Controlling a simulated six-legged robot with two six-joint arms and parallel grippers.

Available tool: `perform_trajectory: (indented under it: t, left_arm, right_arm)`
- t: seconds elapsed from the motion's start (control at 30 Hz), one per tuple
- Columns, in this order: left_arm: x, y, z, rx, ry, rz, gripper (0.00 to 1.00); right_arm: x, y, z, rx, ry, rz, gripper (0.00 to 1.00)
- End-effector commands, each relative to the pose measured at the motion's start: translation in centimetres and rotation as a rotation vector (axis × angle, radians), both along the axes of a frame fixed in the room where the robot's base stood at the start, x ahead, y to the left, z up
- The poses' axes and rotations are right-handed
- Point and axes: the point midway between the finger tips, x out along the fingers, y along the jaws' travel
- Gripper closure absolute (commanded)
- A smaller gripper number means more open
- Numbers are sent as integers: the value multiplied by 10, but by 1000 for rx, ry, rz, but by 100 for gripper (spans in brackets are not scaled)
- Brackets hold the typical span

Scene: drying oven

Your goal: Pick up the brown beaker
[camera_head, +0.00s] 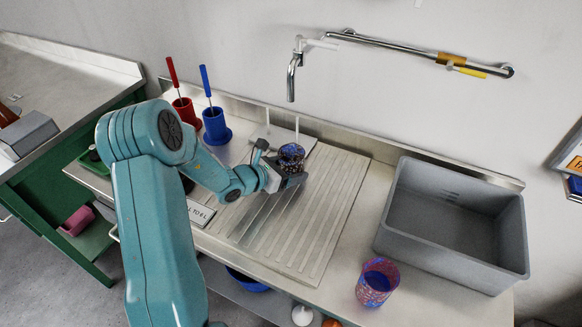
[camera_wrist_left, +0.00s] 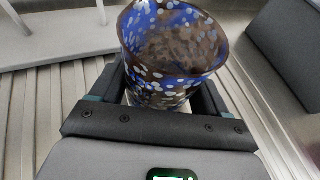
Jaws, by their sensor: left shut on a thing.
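The brown beaker (camera_head: 291,152) is speckled brown, blue and white, and stands upright between the fingers of my left gripper (camera_head: 291,176). In the left wrist view the beaker (camera_wrist_left: 173,50) fills the space between the dark fingers, with its open rim facing up and its inside empty. My left gripper (camera_wrist_left: 163,100) is shut on it. The beaker is over the ridged drainboard (camera_head: 325,200); whether its base touches the board is hidden by the gripper. My right gripper is not in view.
A grey bin (camera_head: 450,220) stands on the right, with a red and blue speckled beaker (camera_head: 377,282) in front of it. Red (camera_head: 186,112) and blue (camera_head: 215,125) holders with brushes stand at the back left. A tap (camera_head: 292,75) hangs from the wall behind.

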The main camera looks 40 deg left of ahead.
Motion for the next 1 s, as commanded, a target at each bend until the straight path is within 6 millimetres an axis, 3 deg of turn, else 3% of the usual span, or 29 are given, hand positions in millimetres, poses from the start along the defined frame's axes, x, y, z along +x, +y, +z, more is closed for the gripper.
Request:
perform_trajectory:
  t: [0.27, 0.47, 1.0]
  left_arm:
    - [0, 0, 3, 0, 1, -1, 63]
    - [0, 0, 17, 1, 0, -2, 63]
    - [0, 0, 95, 3, -2, 0, 63]
  right_arm:
    - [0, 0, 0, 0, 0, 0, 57]
    - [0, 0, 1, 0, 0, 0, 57]
    - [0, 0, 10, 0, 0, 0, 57]
